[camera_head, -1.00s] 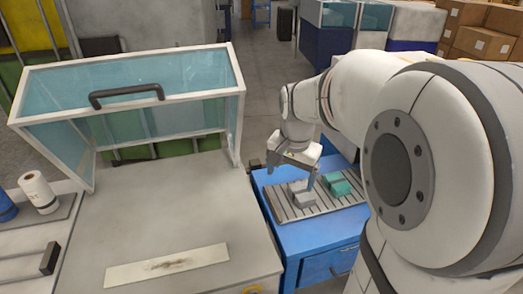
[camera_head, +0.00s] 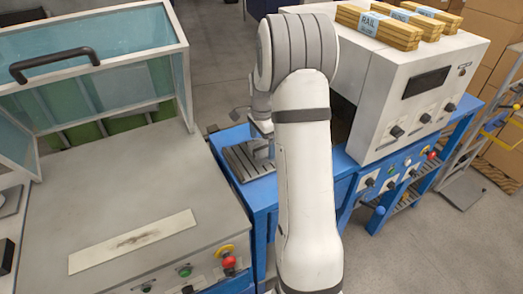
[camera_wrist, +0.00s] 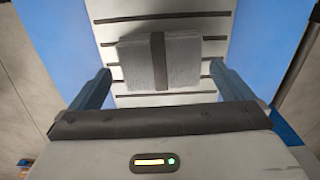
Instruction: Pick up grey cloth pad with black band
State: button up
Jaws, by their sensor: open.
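The grey cloth pad with a black band (camera_wrist: 133,62) lies on a pale slotted rack in the wrist view, its dark band running across its middle. My gripper (camera_wrist: 159,68) is open, with one blue-grey finger on each side of the pad in that view. Gaps show between the fingers and the pad, and I cannot tell the height between them. In the head view my arm hides the pad and most of my gripper. The slotted rack (camera_head: 236,163) shows left of my arm, on a blue stand; the rack also shows in the wrist view (camera_wrist: 110,8).
A grey bench (camera_head: 75,205) with a raised clear hood (camera_head: 140,75) stands at left. At right is a white control box (camera_head: 420,100) with wooden rails (camera_head: 385,27) on top. Grey floor (camera_head: 215,50) is open behind the rack.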

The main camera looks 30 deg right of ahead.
jog(key=shift+f, duration=1.4)
jog(key=shift+c, duration=0.4)
jog(key=c, duration=0.7)
